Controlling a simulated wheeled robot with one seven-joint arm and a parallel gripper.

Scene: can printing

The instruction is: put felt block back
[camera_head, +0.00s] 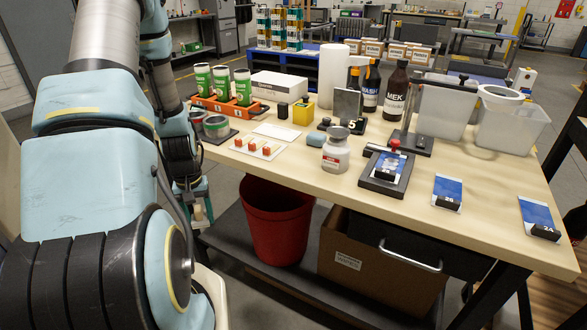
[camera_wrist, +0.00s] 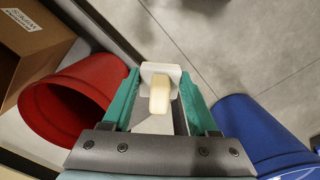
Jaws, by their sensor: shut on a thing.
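In the wrist view, my gripper (camera_wrist: 160,84) has its two teal fingers closed on a pale block (camera_wrist: 161,70), white with a rounded cream part in the middle. It appears to be the felt block. The gripper hangs low over the grey floor, between a red bin (camera_wrist: 60,100) and a blue bin (camera_wrist: 255,140), apart from both. In the head view my arm comes down the left side, beside the table (camera_head: 480,185).
The red bin also shows in the head view (camera_head: 275,225), under the table beside a cardboard box (camera_head: 350,255). On the table are an orange can rack (camera_head: 232,108), a white card with small orange pieces (camera_head: 240,146), a white jar (camera_head: 336,155) and a dark printing fixture (camera_head: 378,187).

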